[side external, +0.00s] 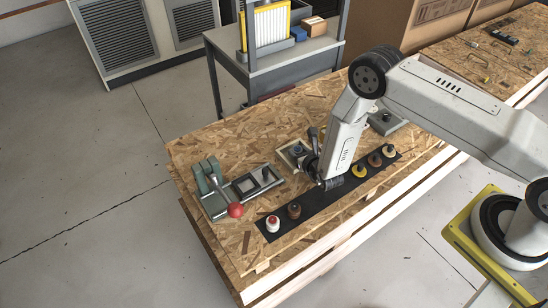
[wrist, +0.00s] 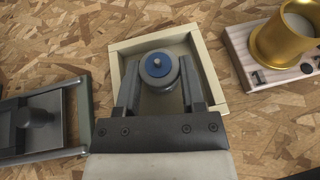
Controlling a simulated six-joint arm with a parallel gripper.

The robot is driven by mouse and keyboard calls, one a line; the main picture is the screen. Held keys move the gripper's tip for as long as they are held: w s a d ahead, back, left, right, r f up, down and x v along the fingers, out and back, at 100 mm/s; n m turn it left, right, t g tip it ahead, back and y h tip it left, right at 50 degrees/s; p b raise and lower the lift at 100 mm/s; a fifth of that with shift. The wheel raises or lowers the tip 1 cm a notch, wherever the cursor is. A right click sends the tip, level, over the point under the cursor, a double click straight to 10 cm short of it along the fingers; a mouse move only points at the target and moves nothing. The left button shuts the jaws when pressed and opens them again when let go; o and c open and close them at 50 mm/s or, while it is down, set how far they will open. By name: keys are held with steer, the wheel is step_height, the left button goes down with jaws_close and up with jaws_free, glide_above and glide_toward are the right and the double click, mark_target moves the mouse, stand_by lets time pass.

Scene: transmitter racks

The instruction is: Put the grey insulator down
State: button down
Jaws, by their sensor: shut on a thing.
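The insulator is within the outline of a square cream tray (wrist: 211,72) in the wrist view. Whether it touches the tray floor or hangs just above it, I cannot tell. In the side view my gripper (side external: 306,162) is low over the same tray (side external: 284,155), and the insulator (side external: 297,150) shows partly there. Its lower body is hidden by the fingers.
A black strip (side external: 318,207) along the table front bears several other insulators. A clamp with a red knob (side external: 235,210) and a grey frame fixture (side external: 258,181) stand left of the tray. A gold cup (wrist: 283,38) on a pale board (wrist: 240,60) is close right in the wrist view.

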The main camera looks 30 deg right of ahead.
steer(key=shift+f, duration=0.15)
steer(key=shift+c, duration=2.3)
jaws_free()
steer(key=shift+s+r, duration=0.15)
steer(key=shift+r, duration=0.05)
steer(key=shift+v, duration=5.9)
